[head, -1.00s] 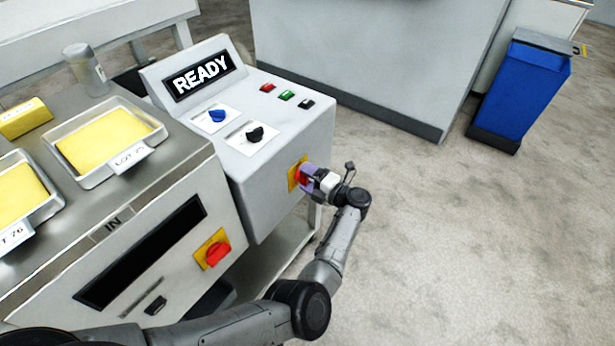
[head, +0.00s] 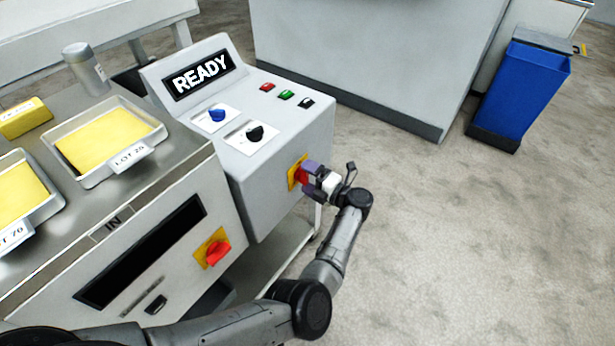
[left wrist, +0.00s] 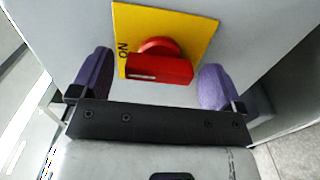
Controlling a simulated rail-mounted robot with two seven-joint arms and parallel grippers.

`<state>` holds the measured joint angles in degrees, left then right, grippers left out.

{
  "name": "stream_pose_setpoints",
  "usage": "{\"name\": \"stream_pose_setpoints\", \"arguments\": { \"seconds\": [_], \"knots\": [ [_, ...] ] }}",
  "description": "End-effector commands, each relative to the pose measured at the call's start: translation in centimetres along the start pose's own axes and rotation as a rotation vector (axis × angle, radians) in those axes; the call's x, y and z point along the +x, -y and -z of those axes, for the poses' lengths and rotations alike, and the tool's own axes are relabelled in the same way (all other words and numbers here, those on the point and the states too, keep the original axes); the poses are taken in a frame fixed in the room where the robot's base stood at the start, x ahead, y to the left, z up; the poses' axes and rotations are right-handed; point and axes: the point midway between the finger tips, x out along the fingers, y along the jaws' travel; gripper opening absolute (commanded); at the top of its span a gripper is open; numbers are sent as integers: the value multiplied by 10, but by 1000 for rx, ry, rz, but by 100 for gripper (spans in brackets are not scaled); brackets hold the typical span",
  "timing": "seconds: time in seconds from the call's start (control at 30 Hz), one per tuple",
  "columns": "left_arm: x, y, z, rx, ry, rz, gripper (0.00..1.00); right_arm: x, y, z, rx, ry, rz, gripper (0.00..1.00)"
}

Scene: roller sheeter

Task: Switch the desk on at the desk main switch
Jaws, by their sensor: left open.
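My left gripper (head: 312,180) is open in front of the switch. Its purple fingers stand apart on either side of the knob, with gaps to it. The desk's display (head: 203,75) reads READY. My right gripper is not in view.
A second red knob on a yellow plate (head: 213,250) is on the front panel near the IN slot (head: 140,253). Trays with yellow slabs (head: 108,140) lie on the steel top. A blue bin (head: 522,90) stands at the back right. The floor to the right is clear.

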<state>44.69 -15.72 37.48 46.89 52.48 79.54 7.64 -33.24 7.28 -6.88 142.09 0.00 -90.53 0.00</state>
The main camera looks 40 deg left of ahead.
Motion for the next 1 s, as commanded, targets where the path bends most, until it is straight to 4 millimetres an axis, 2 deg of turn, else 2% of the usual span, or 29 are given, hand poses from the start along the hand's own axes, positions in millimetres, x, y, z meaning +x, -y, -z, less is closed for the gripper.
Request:
{"name": "stream_pose_setpoints", "arguments": {
  "seconds": [0.4, 0.6, 0.8, 1.0],
  "knots": [
    [-78, 0, -1, 1, 4, 1, 94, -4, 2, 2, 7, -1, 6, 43],
    [-109, 0, 0, 1, 4, 1, 94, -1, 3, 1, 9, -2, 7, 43],
    [-127, 0, 0, 1, 2, 0, 94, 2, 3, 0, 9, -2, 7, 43],
    [-133, 0, 0, 0, 2, 0, 94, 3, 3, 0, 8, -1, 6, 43]
  ]
}}
